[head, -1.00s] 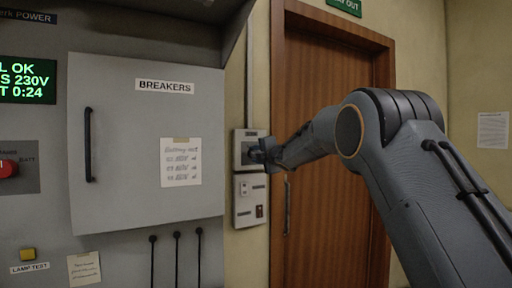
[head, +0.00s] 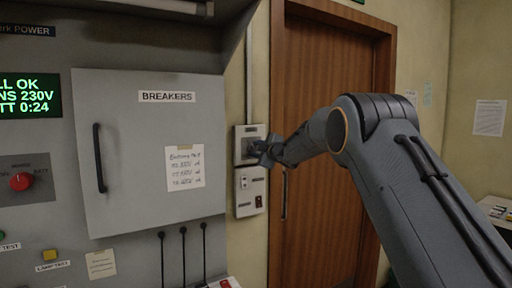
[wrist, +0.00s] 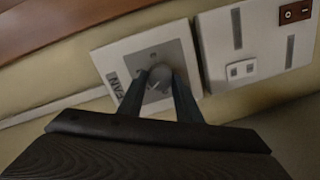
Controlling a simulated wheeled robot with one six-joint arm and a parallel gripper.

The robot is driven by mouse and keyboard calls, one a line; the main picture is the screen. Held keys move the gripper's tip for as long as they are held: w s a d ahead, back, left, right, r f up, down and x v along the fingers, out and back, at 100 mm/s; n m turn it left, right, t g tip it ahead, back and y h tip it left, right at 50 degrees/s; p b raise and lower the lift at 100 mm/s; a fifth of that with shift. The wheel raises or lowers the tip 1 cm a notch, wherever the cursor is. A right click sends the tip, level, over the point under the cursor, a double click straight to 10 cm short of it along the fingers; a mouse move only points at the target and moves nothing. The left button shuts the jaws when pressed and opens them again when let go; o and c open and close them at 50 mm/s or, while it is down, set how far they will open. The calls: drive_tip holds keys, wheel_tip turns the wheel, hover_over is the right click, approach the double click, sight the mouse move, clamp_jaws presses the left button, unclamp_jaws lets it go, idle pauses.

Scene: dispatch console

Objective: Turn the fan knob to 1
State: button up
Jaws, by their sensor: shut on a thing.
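The fan knob (wrist: 160,76) is a round grey knob on a grey dial in a white wall plate (wrist: 112,62) labelled FAN, seen in the wrist view. My gripper (wrist: 163,82) is shut on the knob, with one dark finger on each side of it. In the head view the fan plate (head: 243,132) is on the wall between the grey cabinet and the wooden door, and my gripper (head: 262,152) reaches it from the right and covers the knob. I cannot read the dial's numbers or the knob's pointer.
The wooden door (head: 325,150) is right of the plates and behind my arm. The grey breaker cabinet (head: 150,215) stands left, with levers below it.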

idle(0.4)
drive_tip(key=o, duration=1)
drive_tip(key=shift+o, duration=0.2)
drive_tip(key=b+v, duration=0.3)
drive_tip(key=v, duration=0.4)
drive_tip(key=shift+s+d+b, duration=0.25)
drive_tip(key=shift+s+b, duration=0.05)
drive_tip(key=shift+b, duration=0.1)
